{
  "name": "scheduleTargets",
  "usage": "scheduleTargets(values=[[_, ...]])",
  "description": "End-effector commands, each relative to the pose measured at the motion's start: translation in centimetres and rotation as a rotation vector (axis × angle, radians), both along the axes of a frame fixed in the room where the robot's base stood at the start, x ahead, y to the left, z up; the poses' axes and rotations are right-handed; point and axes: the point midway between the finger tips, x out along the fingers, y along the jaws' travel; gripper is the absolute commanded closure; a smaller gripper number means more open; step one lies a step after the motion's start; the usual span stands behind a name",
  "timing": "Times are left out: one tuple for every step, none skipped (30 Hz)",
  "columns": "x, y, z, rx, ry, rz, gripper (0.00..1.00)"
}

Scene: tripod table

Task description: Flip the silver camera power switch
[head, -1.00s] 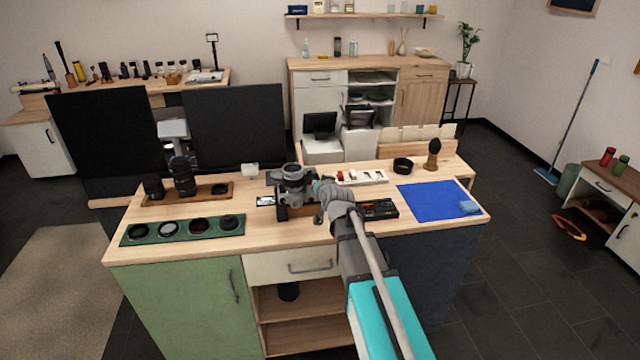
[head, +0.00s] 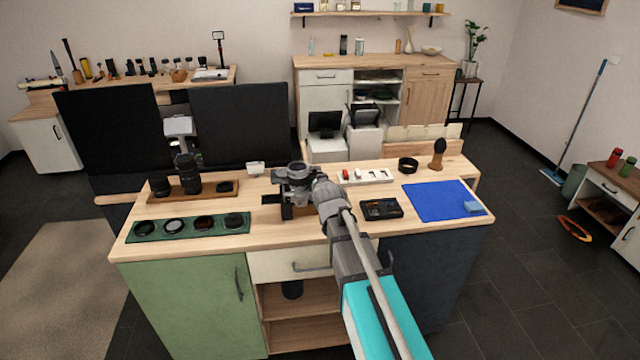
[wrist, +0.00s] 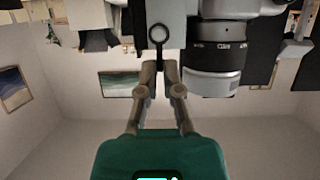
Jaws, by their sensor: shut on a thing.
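The silver camera (head: 297,183) stands on the wooden worktop, with dark parts around its body. In the wrist view its lens (wrist: 214,62) and pale body fill the upper right. The power switch, a dark ring with a short stem (wrist: 158,33), shows against the pale body. My gripper (wrist: 160,68) has its fingers together at the stem, shut on the switch; the fingertips partly hide the contact. In the head view my gripper (head: 322,188) is at the camera's right side, and my arm hides part of the worktop. A small screen (head: 271,199) at the camera's left is dark.
A white tray (head: 366,176) is behind. A green filter tray (head: 190,227) and wooden lens tray (head: 165,197) are left. Bare worktop separates them from the camera.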

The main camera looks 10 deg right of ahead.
Motion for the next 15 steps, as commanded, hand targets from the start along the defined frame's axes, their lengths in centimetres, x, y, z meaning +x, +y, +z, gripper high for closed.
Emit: scheduleTargets(values=[[-0.01, 0.02, -0.02, 0.000, 0.001, 0.000, 1.00], [-0.01, 0.02, -0.02, 0.000, 0.001, 0.000, 1.00], [-0.01, 0.02, -0.02, 0.000, 0.001, 0.000, 1.00], [-0.01, 0.02, -0.02, 0.000, 0.001, 0.000, 1.00], [-0.01, 0.02, -0.02, 0.000, 0.001, 0.000, 1.00], [-0.01, 0.02, -0.02, 0.000, 0.001, 0.000, 0.89], [-0.01, 0.02, -0.02, 0.000, 0.001, 0.001, 0.83], [-0.01, 0.02, -0.02, 0.000, 0.001, 0.001, 0.78], [-0.01, 0.02, -0.02, 0.001, 0.001, 0.001, 0.70], [-0.01, 0.02, -0.02, 0.001, 0.001, 0.001, 0.65], [0.00, 0.02, -0.01, 0.001, 0.001, 0.001, 0.59], [0.00, 0.01, -0.01, 0.001, 0.000, 0.001, 0.57], [0.00, 0.01, -0.01, 0.001, 0.000, 0.001, 0.57], [0.00, 0.01, -0.01, 0.001, 0.000, 0.001, 0.57], [0.00, 0.01, -0.01, 0.001, 0.000, 0.001, 0.57]])
